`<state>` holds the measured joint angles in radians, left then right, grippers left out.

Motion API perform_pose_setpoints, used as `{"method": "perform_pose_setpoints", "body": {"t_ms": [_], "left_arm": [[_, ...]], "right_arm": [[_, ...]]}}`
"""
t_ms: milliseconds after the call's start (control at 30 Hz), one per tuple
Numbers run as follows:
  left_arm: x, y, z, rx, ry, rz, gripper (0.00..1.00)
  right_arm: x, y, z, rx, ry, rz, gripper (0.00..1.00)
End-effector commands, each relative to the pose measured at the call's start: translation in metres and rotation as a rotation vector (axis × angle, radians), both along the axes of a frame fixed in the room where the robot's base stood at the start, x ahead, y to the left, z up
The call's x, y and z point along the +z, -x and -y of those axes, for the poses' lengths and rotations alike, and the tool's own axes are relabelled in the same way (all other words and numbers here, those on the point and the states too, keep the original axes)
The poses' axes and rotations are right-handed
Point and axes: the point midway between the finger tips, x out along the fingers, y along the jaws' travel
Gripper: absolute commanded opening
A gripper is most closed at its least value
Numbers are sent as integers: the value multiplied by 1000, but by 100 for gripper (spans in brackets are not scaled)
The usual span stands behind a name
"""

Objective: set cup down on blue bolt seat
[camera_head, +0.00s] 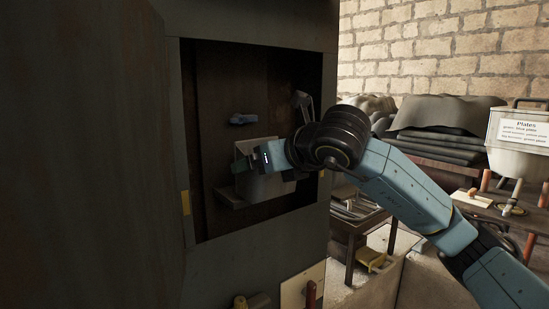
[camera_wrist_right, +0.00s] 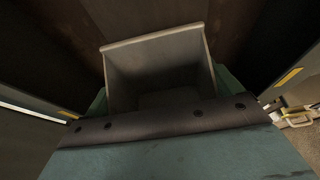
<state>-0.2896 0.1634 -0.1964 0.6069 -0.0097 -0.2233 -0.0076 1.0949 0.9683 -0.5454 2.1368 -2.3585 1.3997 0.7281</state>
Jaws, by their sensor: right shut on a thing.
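The cup is a grey, square-sided open box (camera_head: 262,187) inside the cabinet recess. My right gripper (camera_head: 262,160) is shut on it. In the right wrist view the cup (camera_wrist_right: 155,65) sits between the green fingers, with its open top and pale rim showing. A small blue piece (camera_head: 243,119), perhaps the blue bolt, sticks out of the recess back wall above the cup. A ledge (camera_head: 231,198) shows low in the recess, at the cup's lower left; I cannot tell whether the cup touches it. My left gripper is not in view.
The cabinet frame (camera_head: 255,240) surrounds the recess closely. A pale lever-like part (camera_head: 303,100) is at the recess's upper right, near my right wrist. A dark panel (camera_head: 80,150) fills the left.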

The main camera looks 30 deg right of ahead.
Motion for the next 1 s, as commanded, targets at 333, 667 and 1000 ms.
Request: {"method": "perform_pose_setpoints", "body": {"t_ms": [333,667,1000], "left_arm": [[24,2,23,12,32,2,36],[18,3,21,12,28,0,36],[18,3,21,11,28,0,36]], "right_arm": [[2,-42,-4,1,-1,-2,64],[-2,-69,-7,1,-1,2,64],[-2,-74,-7,1,2,2,64]]}}
